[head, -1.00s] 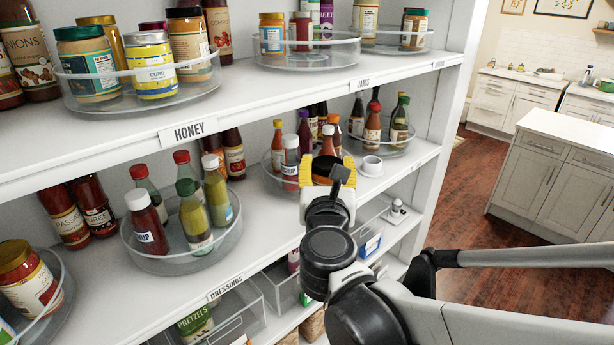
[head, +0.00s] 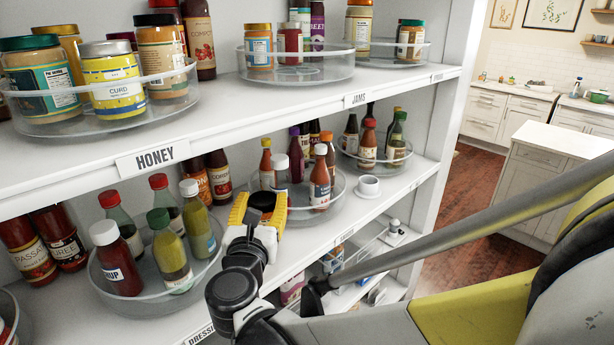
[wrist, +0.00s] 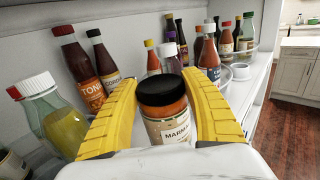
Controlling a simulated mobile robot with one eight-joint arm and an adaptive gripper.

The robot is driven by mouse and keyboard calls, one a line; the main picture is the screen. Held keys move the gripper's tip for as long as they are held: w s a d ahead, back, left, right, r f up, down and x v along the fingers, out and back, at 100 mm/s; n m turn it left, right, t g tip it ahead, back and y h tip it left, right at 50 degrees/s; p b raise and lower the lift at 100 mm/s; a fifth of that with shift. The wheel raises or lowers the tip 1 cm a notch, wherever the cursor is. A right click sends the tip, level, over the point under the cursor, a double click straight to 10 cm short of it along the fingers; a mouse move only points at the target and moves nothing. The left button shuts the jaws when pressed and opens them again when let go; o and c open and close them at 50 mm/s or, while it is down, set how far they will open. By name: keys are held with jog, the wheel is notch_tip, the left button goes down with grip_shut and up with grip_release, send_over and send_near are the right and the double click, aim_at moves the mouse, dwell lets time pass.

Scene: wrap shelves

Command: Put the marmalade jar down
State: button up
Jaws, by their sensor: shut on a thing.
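The marmalade jar (wrist: 167,115) has a black lid, orange contents and a pale label reading "MARM". In the wrist view it stands upright between the two yellow fingers of my gripper (wrist: 163,108), which are shut on it. I cannot tell whether the jar's base touches the shelf.
A turntable of sauce bottles (head: 155,296) is left of my gripper; another turntable (head: 338,188) stands behind and to the right. A small white cup (head: 367,187) is further right. Above is the shelf labelled "HONEY" and "JAMS" (head: 357,99).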

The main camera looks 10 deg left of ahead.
notch_tip(320, 180, down, 4)
jog(key=shift+w+f+b, duration=0.1)
jog(key=shift+b, duration=0.35)
jog(key=o, duration=1.4)
